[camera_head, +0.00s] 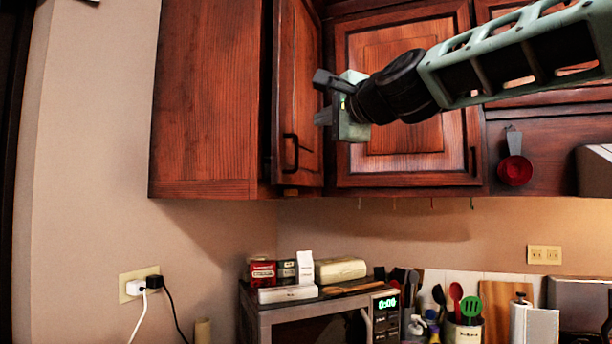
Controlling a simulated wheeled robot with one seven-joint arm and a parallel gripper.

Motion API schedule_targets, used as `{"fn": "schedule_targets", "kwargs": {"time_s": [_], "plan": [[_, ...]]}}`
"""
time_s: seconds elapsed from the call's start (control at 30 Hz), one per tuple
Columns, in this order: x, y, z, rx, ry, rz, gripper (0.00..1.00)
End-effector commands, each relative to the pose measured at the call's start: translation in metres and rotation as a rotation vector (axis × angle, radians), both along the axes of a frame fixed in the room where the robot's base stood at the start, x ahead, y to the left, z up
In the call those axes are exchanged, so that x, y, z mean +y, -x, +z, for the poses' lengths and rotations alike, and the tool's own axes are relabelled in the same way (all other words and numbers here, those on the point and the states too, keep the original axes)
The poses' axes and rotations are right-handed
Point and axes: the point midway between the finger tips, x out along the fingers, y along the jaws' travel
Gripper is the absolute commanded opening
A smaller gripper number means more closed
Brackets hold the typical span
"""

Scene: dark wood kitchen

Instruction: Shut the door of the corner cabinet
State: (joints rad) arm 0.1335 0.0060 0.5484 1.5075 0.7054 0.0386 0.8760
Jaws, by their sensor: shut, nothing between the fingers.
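The corner cabinet (208,100) hangs on the wall at the upper left, its plain reddish-brown side panel facing me. Its narrow door (302,75) stands at the right of that panel and is seen at a steep angle. A dark bar handle (290,153) sits low on the door's left side. A dark strip runs along the door's left edge; I cannot tell how far ajar the door is. My gripper (321,100) is shut and empty at the door's right edge, in front of the joint with the neighbouring cabinet. I cannot tell whether it touches the door.
The neighbouring cabinet door (410,165) is behind my arm, which reaches in from the right. Below are a microwave (345,310) with boxes on top and a utensil crock (464,332). A red measuring cup (515,171) hangs at right.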

Motion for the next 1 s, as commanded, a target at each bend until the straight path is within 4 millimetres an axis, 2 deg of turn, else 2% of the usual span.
{"fn": "schedule_targets", "kwargs": {"time_s": [0.03, 0.2, 0.33, 0.57, 1.0], "plan": [[-0.015, 0.004, -0.018, -0.003, 0.006, -0.019, 0.0], [-0.042, 0.016, -0.029, 0.013, 0.019, -0.053, 0.0], [-0.05, 0.019, -0.03, 0.02, 0.023, -0.064, 0.0], [-0.045, 0.005, -0.024, 0.027, 0.023, -0.064, 0.0], [-0.023, -0.047, -0.022, 0.026, 0.021, -0.062, 0.0]]}}
